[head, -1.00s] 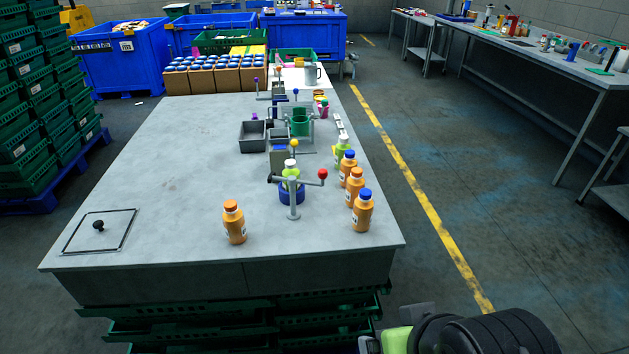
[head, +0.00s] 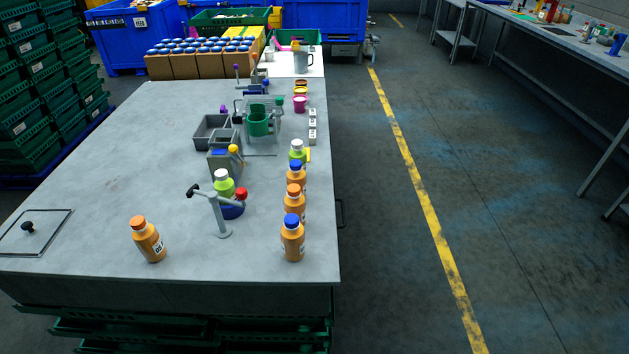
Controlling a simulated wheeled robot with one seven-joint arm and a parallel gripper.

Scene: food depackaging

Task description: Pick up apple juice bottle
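A green bottle with a white cap (head: 298,153) stands upright at the far end of a row along the table's right edge. Nearer in this row stand an orange bottle with a blue cap (head: 297,178), one with an orange cap (head: 294,204) and another with a blue cap (head: 292,241). The labels are too small to read, so I cannot confirm which is apple juice. My gripper is not in view.
A lone orange bottle (head: 148,239) stands at the table's (head: 100,150) front. Boxes of blue-capped bottles (head: 205,67) are at the back. The floor (head: 400,230) right of the table is clear.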

